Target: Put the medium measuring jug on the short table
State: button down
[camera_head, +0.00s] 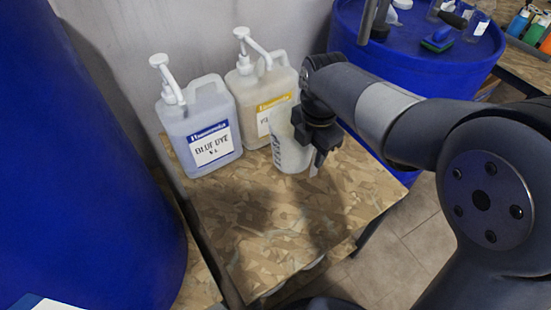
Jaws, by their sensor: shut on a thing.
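A translucent white measuring jug (288,149) with dark markings shows in the head view, over the back part of a low wooden-topped table (270,235). My gripper (312,150) is shut on the jug at its right side. The jug is upright or nearly so. I cannot tell whether its base touches the table top. My gripper and arm hide part of its right side. No other jug stands near it for comparing its size on this table.
A blue dye bottle (198,135) and a yellow-labelled pump bottle (256,92) stand at the table's back left. Big blue drums rise at the left (80,190) and at the back right (440,70), the latter carrying several items. The table's front part is clear.

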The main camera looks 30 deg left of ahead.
notch_tip(320, 180, down, 10)
jog(key=b, duration=0.1)
jog(key=shift+b, duration=0.4)
jog(key=shift+f, duration=0.15)
jog(key=c, duration=0.9)
grip_release()
jog(key=shift+o, duration=0.2)
jog(key=r, duration=0.4)
jog(key=r+p, duration=0.1)
jog(key=r, duration=0.3)
jog(key=r+p, duration=0.1)
jog(key=r, duration=0.3)
jog(key=shift+s+d+r, duration=0.1)
jog(key=shift+s+r, duration=0.1)
jog(key=shift+s, duration=0.1)
